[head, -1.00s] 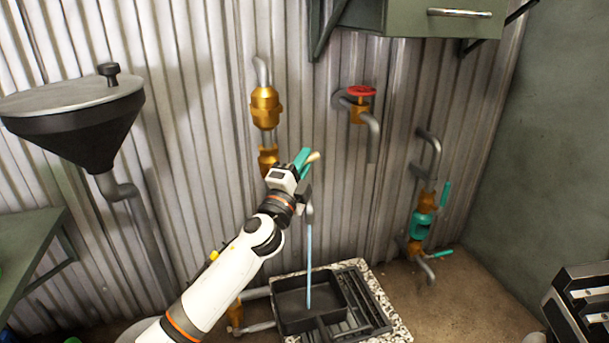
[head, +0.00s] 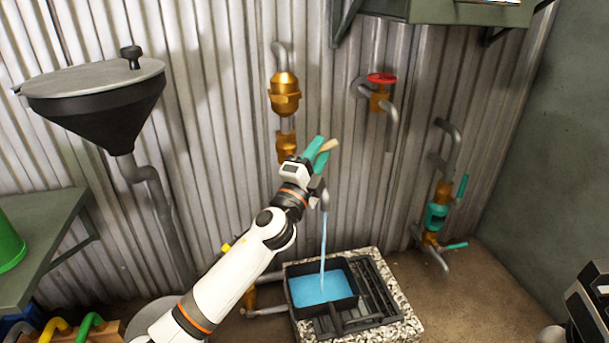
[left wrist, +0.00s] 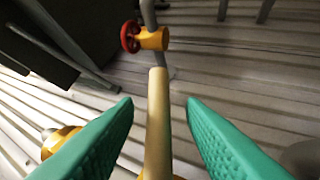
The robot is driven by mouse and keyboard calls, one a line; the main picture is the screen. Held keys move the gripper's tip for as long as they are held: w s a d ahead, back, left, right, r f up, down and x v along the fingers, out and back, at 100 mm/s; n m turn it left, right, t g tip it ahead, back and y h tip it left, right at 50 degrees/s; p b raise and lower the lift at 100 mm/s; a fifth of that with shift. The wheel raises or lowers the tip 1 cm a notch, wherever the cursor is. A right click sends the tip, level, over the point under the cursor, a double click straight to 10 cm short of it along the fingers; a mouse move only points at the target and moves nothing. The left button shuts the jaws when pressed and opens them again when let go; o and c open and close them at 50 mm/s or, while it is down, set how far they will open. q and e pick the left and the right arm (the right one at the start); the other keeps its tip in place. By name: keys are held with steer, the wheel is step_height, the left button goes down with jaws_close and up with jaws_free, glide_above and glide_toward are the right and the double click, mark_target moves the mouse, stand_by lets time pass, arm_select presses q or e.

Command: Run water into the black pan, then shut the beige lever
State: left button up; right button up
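The black pan (head: 325,308) sits on the grate below the spout (head: 324,199). A thin blue stream of water (head: 323,240) falls from the spout into it, and blue water (head: 318,288) covers its floor. The beige lever (head: 329,146) sticks up and to the right at the tap above. My left gripper (head: 318,151) is at the lever, its teal fingers apart. In the left wrist view the lever (left wrist: 158,120) lies between the open fingers, with a gap on each side. The tap body is partly hidden by the gripper. My right gripper is not in view.
A red-handled valve (head: 381,80) and a teal-handled valve (head: 437,215) are on the wall to the right. A black funnel (head: 98,105) with a lid stands at left, above a green table (head: 45,240). The grate (head: 375,290) has a speckled stone rim.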

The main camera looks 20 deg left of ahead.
arm_select(q)
steer(key=p+v, duration=0.1)
steer(key=v, duration=0.9)
steer(key=shift+s, duration=0.15)
